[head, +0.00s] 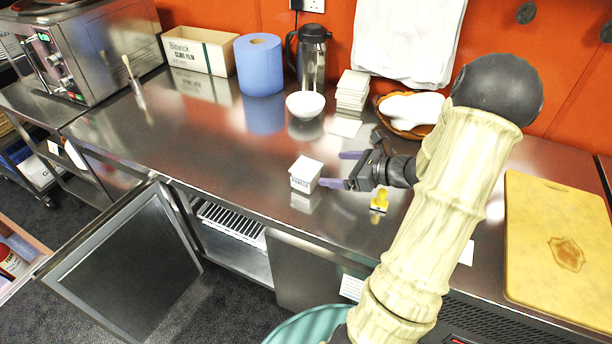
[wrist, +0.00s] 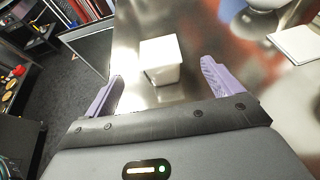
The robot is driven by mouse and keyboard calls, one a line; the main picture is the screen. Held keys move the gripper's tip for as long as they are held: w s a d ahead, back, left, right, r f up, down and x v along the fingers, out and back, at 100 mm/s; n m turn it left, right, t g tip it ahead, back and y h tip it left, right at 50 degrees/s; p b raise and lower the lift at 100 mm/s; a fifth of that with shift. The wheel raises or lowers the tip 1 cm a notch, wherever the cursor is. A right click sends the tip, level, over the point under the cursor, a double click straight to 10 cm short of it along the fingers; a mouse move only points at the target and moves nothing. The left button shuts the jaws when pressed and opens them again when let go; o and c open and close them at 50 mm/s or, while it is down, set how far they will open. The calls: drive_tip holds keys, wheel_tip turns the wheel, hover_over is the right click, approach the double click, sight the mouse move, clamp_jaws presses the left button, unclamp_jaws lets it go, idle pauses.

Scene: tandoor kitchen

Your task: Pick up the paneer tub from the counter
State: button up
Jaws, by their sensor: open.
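The paneer tub (head: 305,175) is a small white square tub with a lid and dark lettering, upright on the steel counter (head: 222,150). My gripper (head: 341,169) is just right of the tub in the head view, its purple fingers pointing left towards it. In the wrist view the tub (wrist: 160,59) stands ahead of the open fingers, roughly between their lines and slightly beyond the tips. The gripper (wrist: 162,78) is open and empty, with clear counter between the fingers.
A yellow clip (head: 379,200) lies near my gripper. A white bowl (head: 305,104), blue paper roll (head: 259,65) and dark jug (head: 312,55) stand behind. A cutting board (head: 560,250) is at right. A cabinet door (head: 120,268) hangs open below. Counter left of the tub is clear.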

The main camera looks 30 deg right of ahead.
sight(307, 167)
drive_tip(key=x, duration=0.5)
drive_tip(key=shift+w+a, duration=0.15)
drive_tip(key=shift+p+x, duration=0.4)
drive_tip(key=shift+x, duration=2.25)
drive_tip(key=shift+f, duration=0.15)
drive_tip(key=c, duration=1.2)
drive_tip(key=shift+c, duration=0.2)
